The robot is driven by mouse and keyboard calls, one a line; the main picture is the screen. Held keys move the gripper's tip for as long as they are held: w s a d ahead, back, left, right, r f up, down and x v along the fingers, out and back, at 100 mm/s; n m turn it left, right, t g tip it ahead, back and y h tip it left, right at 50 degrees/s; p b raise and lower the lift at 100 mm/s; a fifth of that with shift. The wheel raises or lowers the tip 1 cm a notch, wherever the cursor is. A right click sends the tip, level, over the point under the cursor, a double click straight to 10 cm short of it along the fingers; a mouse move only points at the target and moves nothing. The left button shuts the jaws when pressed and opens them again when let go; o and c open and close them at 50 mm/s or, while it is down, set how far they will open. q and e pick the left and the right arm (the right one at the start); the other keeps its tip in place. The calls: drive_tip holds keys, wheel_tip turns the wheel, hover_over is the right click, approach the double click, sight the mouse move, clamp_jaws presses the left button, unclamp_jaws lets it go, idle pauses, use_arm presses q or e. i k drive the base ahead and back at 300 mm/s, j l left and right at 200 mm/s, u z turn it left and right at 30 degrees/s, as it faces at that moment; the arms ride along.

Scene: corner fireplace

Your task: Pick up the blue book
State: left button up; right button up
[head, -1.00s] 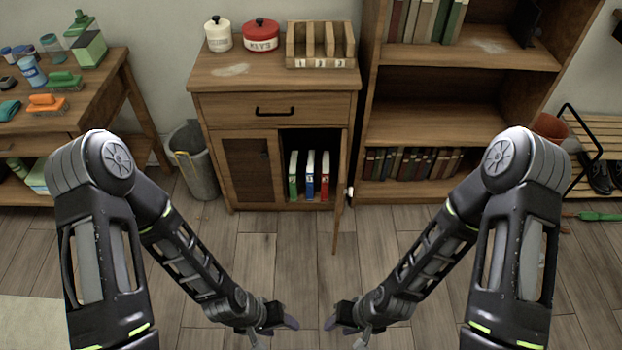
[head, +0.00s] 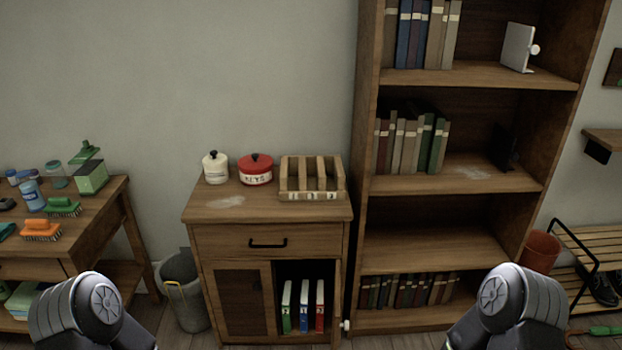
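The blue book (head: 303,308) stands upright in the open right compartment of the wooden cabinet (head: 225,257), in the middle of three books. A green book (head: 287,308) stands to its left and a red book (head: 319,308) to its right, with narrow gaps between them. Only their spines show clearly. Both of my grippers are below the picture; only upper parts of my arms show at the bottom left and bottom right.
A white canister (head: 215,168), a red canister (head: 255,170) and a slotted wooden rack (head: 312,195) stand on the cabinet. A bin (head: 185,303) stands left of it, and a tall bookshelf (head: 430,239) stands right. A table with brushes (head: 108,218) is at far left.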

sight(305, 301)
drive_tip(key=i+j+u, duration=0.3)
drive_tip(key=i+j, duration=0.15)
drive_tip(key=i+j+u, duration=0.35)
drive_tip(key=i+j, duration=0.2)
drive_tip(key=i+l, duration=0.35)
